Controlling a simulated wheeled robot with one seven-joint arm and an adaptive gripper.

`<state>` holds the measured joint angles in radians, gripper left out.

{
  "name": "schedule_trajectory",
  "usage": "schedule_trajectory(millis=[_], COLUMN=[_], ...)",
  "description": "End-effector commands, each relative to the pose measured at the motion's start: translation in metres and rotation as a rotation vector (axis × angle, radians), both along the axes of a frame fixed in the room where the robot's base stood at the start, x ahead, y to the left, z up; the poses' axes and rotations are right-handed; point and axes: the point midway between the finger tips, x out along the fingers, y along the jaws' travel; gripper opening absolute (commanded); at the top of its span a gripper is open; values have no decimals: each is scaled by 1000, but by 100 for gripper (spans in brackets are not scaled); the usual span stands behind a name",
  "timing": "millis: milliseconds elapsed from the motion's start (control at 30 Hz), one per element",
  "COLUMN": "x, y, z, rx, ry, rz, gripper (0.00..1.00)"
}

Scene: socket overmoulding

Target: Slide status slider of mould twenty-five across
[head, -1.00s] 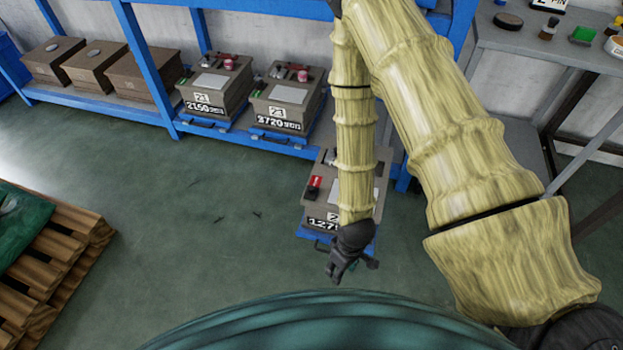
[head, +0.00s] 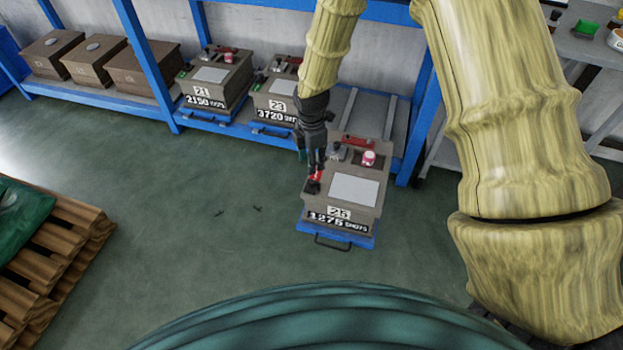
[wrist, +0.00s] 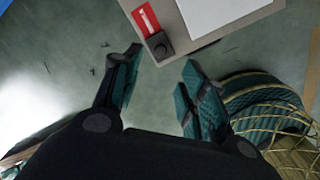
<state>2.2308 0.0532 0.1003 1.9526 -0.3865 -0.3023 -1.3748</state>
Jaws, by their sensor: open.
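Mould twenty-five (head: 370,218) is a grey-brown box on a pulled-out blue tray, with plates reading 25 and 1275 shots. Its status slider (head: 312,187) is a black knob at the near end of a red strip on the left of the mould's top. In the wrist view the black knob (wrist: 160,46) lies beside the red strip (wrist: 147,20) with white marking. My gripper (head: 311,160) points down at the mould's left edge, close to the slider. In the wrist view my gripper (wrist: 162,62) is open, with the knob just ahead between the fingertips; contact is unclear.
Moulds 21 (head: 212,75) and 23 (head: 272,98) stand on the blue rack to the left. A pink-red cap (head: 369,158) and a red bar (head: 358,141) sit on mould twenty-five's far part. A wooden pallet (head: 50,255) lies at left. Floor between is clear.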

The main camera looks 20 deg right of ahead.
Motion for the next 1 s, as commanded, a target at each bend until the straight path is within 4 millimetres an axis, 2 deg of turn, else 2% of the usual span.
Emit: schedule_trajectory(millis=[200, 500, 700, 1000], x=[-2, -1, -1, -1], y=[0, 0, 0, 0], z=[-39, -81, -93, -95], rx=[0, 0, 0, 1], ry=[3, 2, 1, 0], rz=[0, -3, -3, -3], gripper=[42, 42, 42, 42])
